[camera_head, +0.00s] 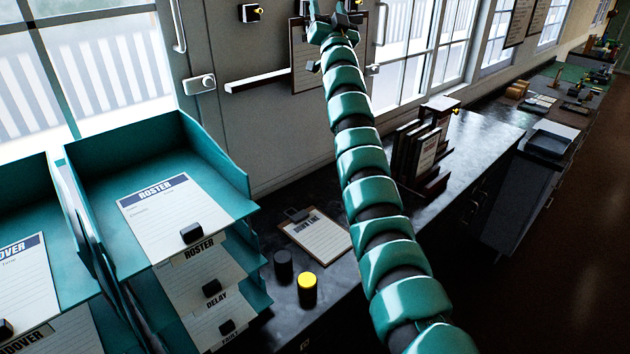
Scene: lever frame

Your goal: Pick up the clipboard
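A clipboard (313,238) with a brown board, a dark clip and a white printed sheet lies flat on the dark counter, left of my arm. Another clipboard (303,62) hangs upright on the grey wall panel by the windows, partly hidden behind my arm. My gripper (337,20) is at the top of the view, in front of the hanging clipboard's upper part. It is small, dark and turned away, so I cannot tell whether its fingers are open or whether it touches that board. It is far from the clipboard on the counter.
Teal trays (160,205) with labelled sheets and black blocks stand at the left. A black cylinder (283,266) and a yellow-topped cylinder (307,289) stand near the counter clipboard. A rack of dark binders (418,152) stands right of my arm. The counter (485,128) behind it is clear.

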